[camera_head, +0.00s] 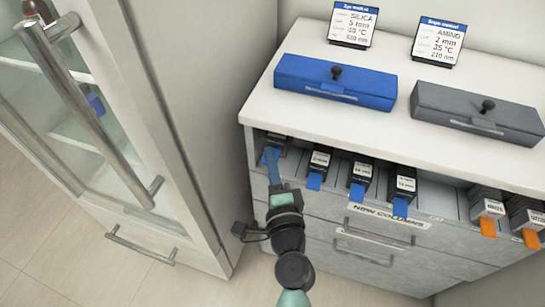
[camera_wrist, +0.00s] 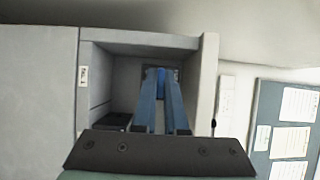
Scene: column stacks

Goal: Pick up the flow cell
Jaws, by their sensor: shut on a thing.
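My gripper (camera_head: 271,157) reaches down to the leftmost slot of the open column compartment in the head view. In the wrist view its two blue fingers (camera_wrist: 160,100) point into a grey bay, with a small blue tab (camera_wrist: 161,82) between their tips. It is shut on the blue-tabbed box (camera_head: 282,140) in that slot, mostly hidden by the fingers. I cannot make out anything that is clearly a flow cell. A closed blue case (camera_head: 318,75) and a closed grey case (camera_head: 450,101), each with a black knob, lie on the counter top.
Several labelled boxes with blue tabs (camera_head: 360,178) stand in the slots to the right, and orange-tabbed ones (camera_head: 488,212) further right. Two label cards (camera_head: 352,24) (camera_head: 438,40) stand behind the cases. A glass-door cabinet (camera_head: 85,110) with a long handle is close on the left.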

